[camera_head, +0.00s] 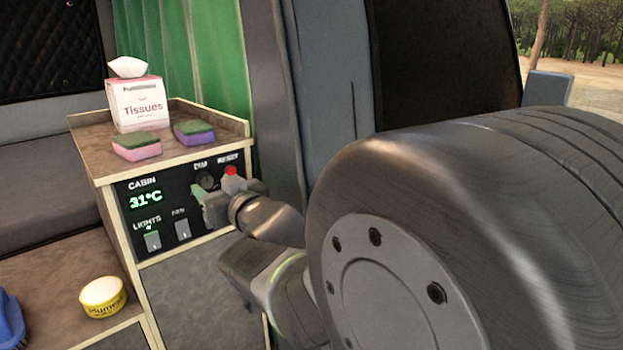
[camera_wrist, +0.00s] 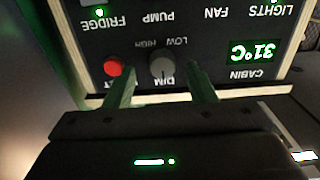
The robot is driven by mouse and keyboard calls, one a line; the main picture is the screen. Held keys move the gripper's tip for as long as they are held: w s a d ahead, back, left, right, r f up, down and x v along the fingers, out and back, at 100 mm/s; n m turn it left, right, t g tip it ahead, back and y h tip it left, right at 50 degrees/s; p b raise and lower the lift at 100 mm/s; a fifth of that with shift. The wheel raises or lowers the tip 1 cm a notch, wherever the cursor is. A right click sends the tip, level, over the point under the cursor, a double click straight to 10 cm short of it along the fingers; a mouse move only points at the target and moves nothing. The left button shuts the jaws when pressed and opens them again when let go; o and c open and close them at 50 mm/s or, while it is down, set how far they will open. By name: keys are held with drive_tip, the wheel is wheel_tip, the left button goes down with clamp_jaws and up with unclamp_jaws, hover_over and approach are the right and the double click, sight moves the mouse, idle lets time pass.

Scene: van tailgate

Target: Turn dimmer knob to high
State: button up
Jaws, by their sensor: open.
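The dimmer knob (camera_wrist: 162,68) is a small round grey knob on the black control panel (camera_wrist: 215,50). The wrist view shows the panel upside down, with DIM on one side of the knob and LOW and HIGH on the other. My gripper (camera_wrist: 160,74) is open, with one finger on each side of the knob and visible gaps between. I cannot tell the knob's pointer setting. In the head view the knob (camera_head: 206,179) is partly visible under the DIM label, with my gripper (camera_head: 214,200) in front of the panel.
A red button (camera_wrist: 113,67) sits close beside one finger. The panel also has a lit 31°C display (camera_head: 146,198) and rocker switches (camera_head: 152,240). A tissue box (camera_head: 138,104) and two sponges (camera_head: 137,146) stand on the cabinet top. A yellow tub (camera_head: 102,297) is lower left.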

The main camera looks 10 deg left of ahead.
drive_tip(key=shift+x, duration=0.8)
drive_tip(key=shift+s, duration=0.1)
drive_tip(key=c, duration=1)
drive_tip(key=shift+o, duration=0.2)
